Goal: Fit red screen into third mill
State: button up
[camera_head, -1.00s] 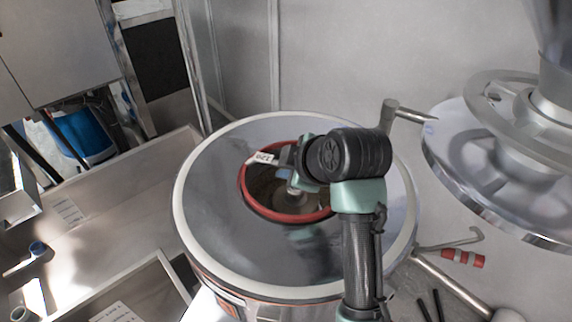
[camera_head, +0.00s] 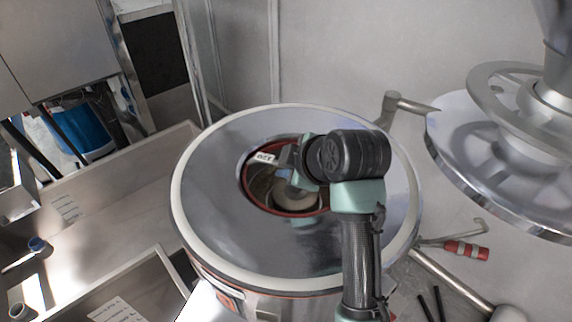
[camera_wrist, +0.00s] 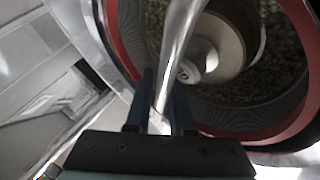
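The red screen (camera_head: 290,212) is a ring with a white number tag (camera_head: 264,157). It sits low inside the round opening of the mill (camera_head: 215,215), and my gripper hides its right side. In the wrist view the red rim (camera_wrist: 255,137) curves round a dark, granular interior and a pale central hub (camera_wrist: 215,48). My gripper (camera_head: 287,172) reaches down into the opening. Its two blue fingers (camera_wrist: 163,95) are close together with a bright metallic strip between them, which seems to belong to the screen. The exact contact is partly hidden.
A large metal disc assembly (camera_head: 462,158) overhangs at the right, near the mill. A pipe-like handle (camera_head: 395,104) stands at the mill's back right edge. Metal trays (camera_head: 120,190) lie at the left.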

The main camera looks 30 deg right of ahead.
jog(key=shift+o, duration=1)
jog(key=shift+f, duration=0.4)
jog(key=shift+s+a+f, duration=0.1)
jog(key=shift+s, duration=0.05)
jog(key=b+v, duration=0.1)
jog(key=v, duration=1.2)
jog(key=shift+r, duration=0.55)
jog(key=shift+w, duration=0.2)
